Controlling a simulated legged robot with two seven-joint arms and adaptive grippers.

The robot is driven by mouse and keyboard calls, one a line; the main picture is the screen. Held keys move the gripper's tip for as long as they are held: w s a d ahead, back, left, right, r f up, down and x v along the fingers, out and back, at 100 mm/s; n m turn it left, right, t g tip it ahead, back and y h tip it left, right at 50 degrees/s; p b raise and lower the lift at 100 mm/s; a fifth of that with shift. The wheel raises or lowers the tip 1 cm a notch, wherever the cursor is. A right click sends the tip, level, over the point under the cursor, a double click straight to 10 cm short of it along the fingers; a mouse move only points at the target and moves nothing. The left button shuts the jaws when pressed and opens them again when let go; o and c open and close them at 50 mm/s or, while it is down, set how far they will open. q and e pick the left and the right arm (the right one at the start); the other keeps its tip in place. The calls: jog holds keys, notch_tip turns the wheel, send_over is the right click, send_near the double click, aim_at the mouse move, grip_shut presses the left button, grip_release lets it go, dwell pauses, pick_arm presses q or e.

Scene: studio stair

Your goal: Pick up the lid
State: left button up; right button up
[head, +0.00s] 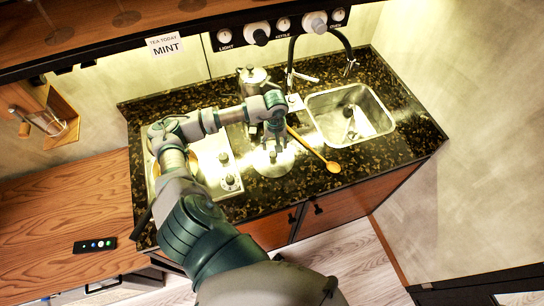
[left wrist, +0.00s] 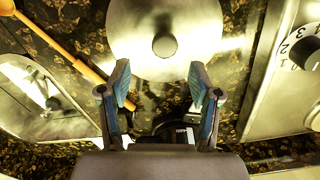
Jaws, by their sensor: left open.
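A round steel lid (head: 284,163) with a central knob lies on the dark speckled counter, left of the sink. In the left wrist view the lid (left wrist: 135,30) fills the top middle, and its knob (left wrist: 165,45) lies just beyond my fingertips, between their lines. My left gripper (head: 274,141) is above the lid in the head view. In the left wrist view it (left wrist: 161,84) is open with blue-padded fingers apart and nothing between them. My right gripper is not in view.
A wooden spoon (head: 318,157) lies right of the lid. The sink (head: 376,109) and black tap (head: 348,52) are at the right. A steel pot (head: 253,77) stands behind, and a hob plate with knobs (head: 230,180) is at the left. A shelf edge overhangs the back.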

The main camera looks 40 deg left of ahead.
aim_at(273, 153)
pick_arm(q)
jog(key=shift+s+d+f, duration=0.15)
jog(key=shift+d+f, duration=0.1)
jog(key=shift+f, duration=0.35)
jog(key=f, duration=0.1)
jog(key=f+p, duration=0.1)
jog(key=f, duration=0.1)
jog(key=shift+s+a+f+p, duration=0.15)
jog(key=shift+s+f+p, duration=0.05)
jog(key=shift+f+p, duration=0.1)
jog(key=shift+a+f, duration=0.15)
jog(key=shift+f, duration=0.3)
jog(key=shift+a, duration=0.2)
jog(key=shift+c, duration=0.6)
jog(key=shift+d, duration=0.15)
grip_shut()
jog(key=shift+d, duration=0.1)
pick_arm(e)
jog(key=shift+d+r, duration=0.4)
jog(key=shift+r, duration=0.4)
